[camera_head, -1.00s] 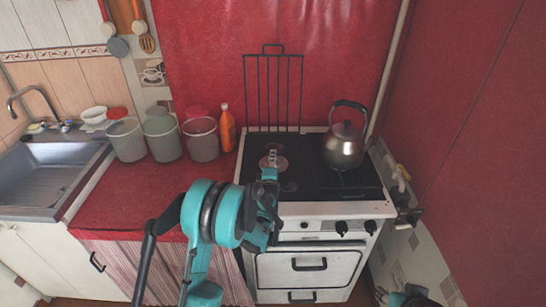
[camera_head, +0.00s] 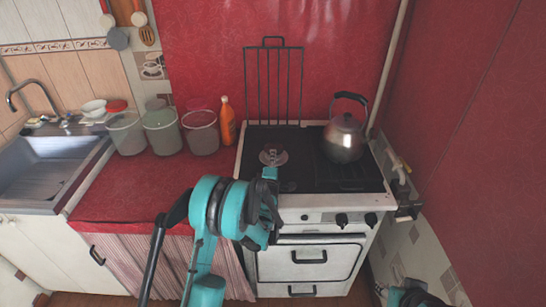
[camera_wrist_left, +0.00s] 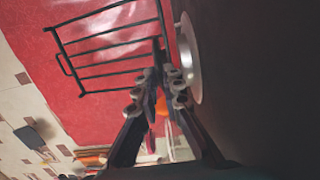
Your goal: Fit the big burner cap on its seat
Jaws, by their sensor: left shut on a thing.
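My left gripper (camera_head: 271,162) reaches over the left side of the black stovetop (camera_head: 312,172), by the pale round burner seat (camera_head: 265,156). In the left wrist view the fingers of my left gripper (camera_wrist_left: 162,74) come together on a thin dark piece, which I take to be the big burner cap (camera_wrist_left: 157,52), seen nearly edge-on. A silver round plate (camera_wrist_left: 190,58), apparently the seat, is just to its right. I cannot tell whether cap and seat touch. My right gripper (camera_head: 412,297) shows only partly at the lower right, and its jaws are unclear.
A steel kettle (camera_head: 343,138) stands on the stove's right side. A black wire rack (camera_head: 273,85) rises behind the stove. Grey canisters (camera_head: 162,132) and an orange bottle (camera_head: 227,122) stand on the red counter to the left. The stove's front right is clear.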

